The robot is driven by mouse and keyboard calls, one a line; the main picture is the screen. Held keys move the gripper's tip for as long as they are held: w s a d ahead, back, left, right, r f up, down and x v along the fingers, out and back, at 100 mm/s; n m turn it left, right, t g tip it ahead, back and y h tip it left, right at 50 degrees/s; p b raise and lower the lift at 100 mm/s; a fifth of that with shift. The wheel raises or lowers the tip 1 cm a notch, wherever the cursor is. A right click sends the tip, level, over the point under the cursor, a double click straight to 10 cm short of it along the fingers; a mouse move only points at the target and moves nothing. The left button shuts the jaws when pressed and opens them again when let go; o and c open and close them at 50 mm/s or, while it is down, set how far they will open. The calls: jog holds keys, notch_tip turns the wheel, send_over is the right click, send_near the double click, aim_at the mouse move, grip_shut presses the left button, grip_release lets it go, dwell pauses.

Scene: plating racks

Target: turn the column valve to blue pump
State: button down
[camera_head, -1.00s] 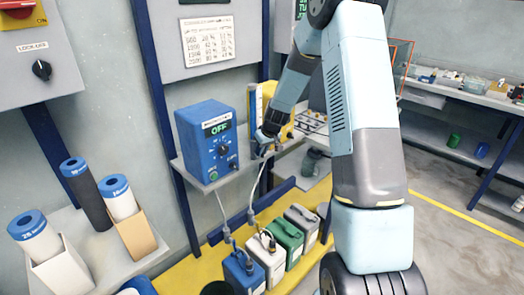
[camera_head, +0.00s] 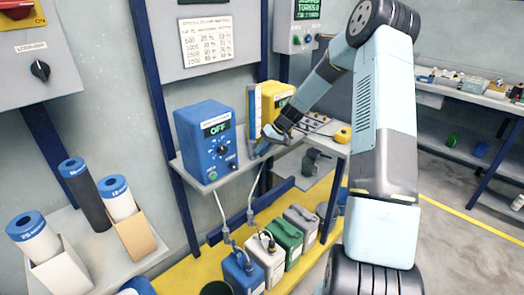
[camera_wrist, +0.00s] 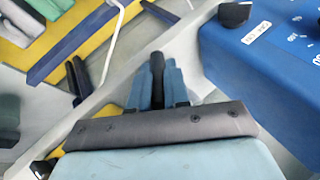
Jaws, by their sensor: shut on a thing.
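The blue pump (camera_head: 200,150) stands on the shelf, with a green OFF display and a dark knob. Its side also fills the top right of the wrist view (camera_wrist: 265,65). A slim upright column (camera_head: 254,115) stands between it and the yellow pump (camera_head: 279,96). My gripper (camera_head: 262,149) is at the column's foot, right of the blue pump. In the wrist view my gripper (camera_wrist: 155,83) is shut on a narrow black piece (camera_wrist: 157,64), which looks like the valve handle. The valve body and the way it points are hidden.
White tubing (camera_head: 219,206) hangs from the shelf to several canisters (camera_head: 287,237) on the yellow platform below. Rolled tubes in holders (camera_head: 135,228) stand at the left. A switch panel (camera_head: 42,68) is on the wall. Floor at the right is clear.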

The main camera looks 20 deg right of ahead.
jog(key=y, duration=0.2)
jog(key=m+g+y, duration=0.1)
jog(key=d+f+g+y, duration=0.1)
jog(key=y, duration=0.1)
jog(key=shift+w+y, duration=0.3)
jog(key=shift+m, duration=0.3)
jog(key=c, duration=1.1)
grip_release()
jog(key=v, duration=1.3)
jog(key=shift+w+d, duration=0.25)
jog(key=shift+d, duration=0.1)
